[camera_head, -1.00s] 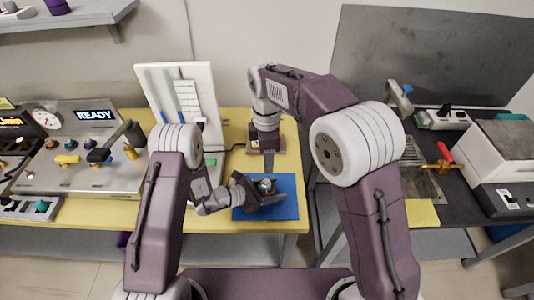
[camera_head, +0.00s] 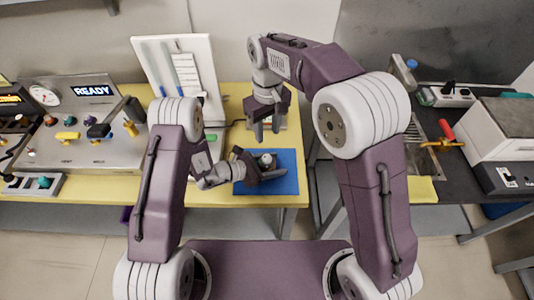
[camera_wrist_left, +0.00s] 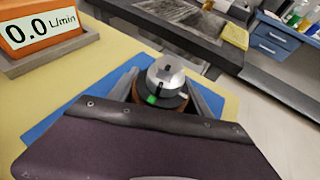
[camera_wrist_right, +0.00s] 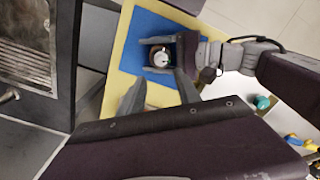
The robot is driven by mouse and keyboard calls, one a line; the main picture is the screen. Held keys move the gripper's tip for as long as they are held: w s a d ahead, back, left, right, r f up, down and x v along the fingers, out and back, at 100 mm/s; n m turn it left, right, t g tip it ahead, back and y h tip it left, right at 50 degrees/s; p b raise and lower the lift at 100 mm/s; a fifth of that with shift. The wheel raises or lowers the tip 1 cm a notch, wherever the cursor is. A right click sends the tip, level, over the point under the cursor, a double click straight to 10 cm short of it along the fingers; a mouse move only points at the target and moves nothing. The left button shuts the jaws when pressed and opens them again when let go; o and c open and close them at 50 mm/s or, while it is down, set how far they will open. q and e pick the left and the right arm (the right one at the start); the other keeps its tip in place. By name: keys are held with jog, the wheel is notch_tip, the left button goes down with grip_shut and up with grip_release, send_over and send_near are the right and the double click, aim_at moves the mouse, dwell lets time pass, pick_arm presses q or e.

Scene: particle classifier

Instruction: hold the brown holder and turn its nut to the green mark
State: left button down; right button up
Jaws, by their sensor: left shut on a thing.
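The brown holder (camera_wrist_left: 160,101) stands on the blue mat with a silver nut (camera_wrist_left: 166,72) on top. In the left wrist view a green mark (camera_wrist_left: 152,99) and a white mark (camera_wrist_left: 184,96) show on the dark ring under the nut. A black mark on the nut lies close to the green mark. My left gripper (camera_head: 266,168) is shut on the holder, one finger on each side; it also shows in the right wrist view (camera_wrist_right: 157,56). My right gripper (camera_head: 266,137) is open and empty, above and behind the holder. Its fingers (camera_wrist_right: 161,94) are apart.
The blue mat (camera_head: 287,185) lies on the yellow table (camera_head: 225,194). Behind stand a white board (camera_head: 150,52) and an orange flow display (camera_wrist_left: 40,27). A control panel (camera_head: 75,140) is at the left. A dark bench with a red-handled tool (camera_head: 446,131) is at the right.

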aim_at(267, 157)
jog(key=shift+m, duration=0.3)
notch_tip(267, 157, down, 12)
jog(key=shift+s+f, duration=0.1)
jog(key=shift+c, duration=0.3)
